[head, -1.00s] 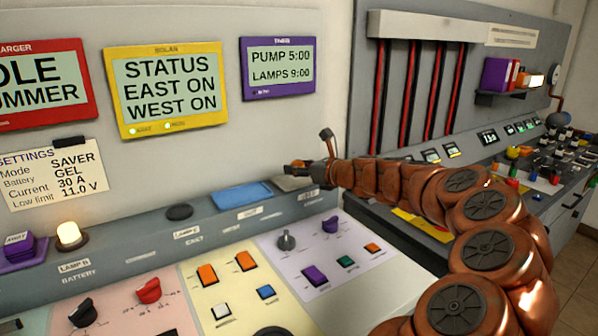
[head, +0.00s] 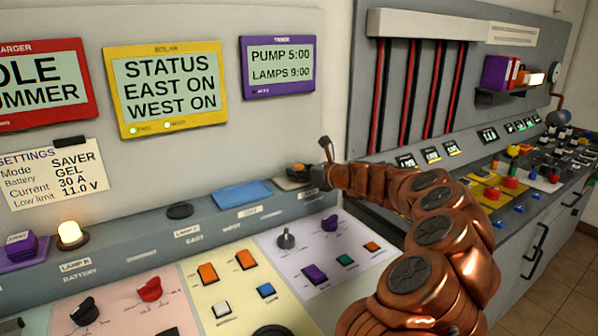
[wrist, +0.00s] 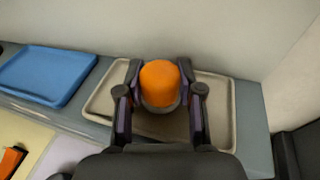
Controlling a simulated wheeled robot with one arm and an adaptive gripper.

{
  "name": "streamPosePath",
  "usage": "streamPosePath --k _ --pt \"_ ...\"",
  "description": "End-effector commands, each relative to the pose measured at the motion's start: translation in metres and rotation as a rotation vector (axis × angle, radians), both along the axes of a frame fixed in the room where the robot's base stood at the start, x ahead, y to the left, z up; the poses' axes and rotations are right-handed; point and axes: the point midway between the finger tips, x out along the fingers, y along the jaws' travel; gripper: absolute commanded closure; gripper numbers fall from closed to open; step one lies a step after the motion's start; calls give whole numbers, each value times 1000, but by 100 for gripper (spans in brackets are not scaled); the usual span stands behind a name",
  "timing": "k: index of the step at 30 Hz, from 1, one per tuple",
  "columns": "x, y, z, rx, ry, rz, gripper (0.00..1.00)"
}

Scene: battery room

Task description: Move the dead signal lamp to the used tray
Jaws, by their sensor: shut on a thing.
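My gripper (wrist: 160,92) is shut on an orange-domed lamp (wrist: 160,82) with a dark grey base. The lamp is upright between the two fingers, over a beige-grey tray (wrist: 248,110). Whether its base touches the tray floor cannot be told. In the head view the lamp (head: 298,167) shows as a small orange spot at my gripper, above the grey tray (head: 284,184) at the ledge's right end. A blue tray (head: 241,193) lies left of it, empty.
On the ledge, a lit lamp (head: 70,234) stands at the left and a dark round socket (head: 179,211) sits empty near the middle. A sloped panel of switches and knobs (head: 286,241) lies in front. The wall with displays (head: 166,88) rises close behind.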

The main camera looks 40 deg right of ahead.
Motion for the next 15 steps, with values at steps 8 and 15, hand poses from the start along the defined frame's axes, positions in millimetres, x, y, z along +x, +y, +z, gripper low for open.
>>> streamPosePath --k 8,15 --pt "0 0 0 -1 -1 -1 98" --pt "0 -1 -2 -1 -1 -2 47"
